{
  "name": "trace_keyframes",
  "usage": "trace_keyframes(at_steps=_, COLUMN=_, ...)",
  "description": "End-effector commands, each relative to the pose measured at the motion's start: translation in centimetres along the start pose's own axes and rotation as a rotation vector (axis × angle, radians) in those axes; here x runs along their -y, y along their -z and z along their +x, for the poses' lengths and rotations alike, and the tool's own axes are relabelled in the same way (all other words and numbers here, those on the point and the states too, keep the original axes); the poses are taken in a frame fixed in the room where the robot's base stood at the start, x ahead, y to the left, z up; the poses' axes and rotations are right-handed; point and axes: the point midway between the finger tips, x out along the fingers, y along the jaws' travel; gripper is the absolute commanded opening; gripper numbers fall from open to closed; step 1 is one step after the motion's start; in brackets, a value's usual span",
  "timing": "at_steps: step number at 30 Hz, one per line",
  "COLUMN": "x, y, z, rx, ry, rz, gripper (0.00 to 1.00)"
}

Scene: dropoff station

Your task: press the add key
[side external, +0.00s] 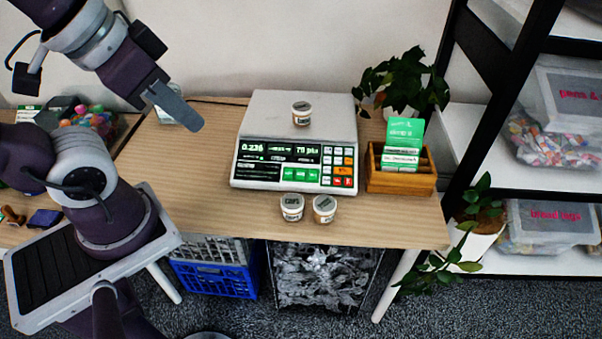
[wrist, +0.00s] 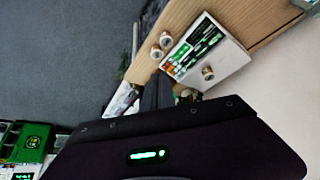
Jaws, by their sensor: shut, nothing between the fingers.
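A white counter scale (side external: 258,118) stands on the wooden table, with a dark front panel reading 0.236 and 79 pts. Its keypad (side external: 338,166) at the panel's right has white, orange, red and green keys. Two green keys (side external: 300,174) sit left of it. The add key's label is too small to read. A small lidded jar (side external: 302,113) stands on the scale's pan. My gripper (side external: 197,122) is shut and empty, above and left of the scale, clear of it. The wrist view shows the scale (wrist: 232,64) tilted and far off; the fingertips are not clear there.
Two lidded jars (side external: 292,208) (side external: 324,209) stand just in front of the scale. A wooden box (side external: 402,184) with green cards is at its right, with a potted plant (side external: 405,85) behind. The table (side external: 215,208) is bare left of the jars. Shelving stands far right.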

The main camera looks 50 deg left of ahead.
Motion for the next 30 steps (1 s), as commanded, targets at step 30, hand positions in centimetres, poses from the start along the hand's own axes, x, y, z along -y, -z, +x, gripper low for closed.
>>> trace_keyframes(at_steps=30, x=10.4, y=-3.7, z=6.0, rx=0.661, ry=0.338, rz=0.794, gripper=0.0)
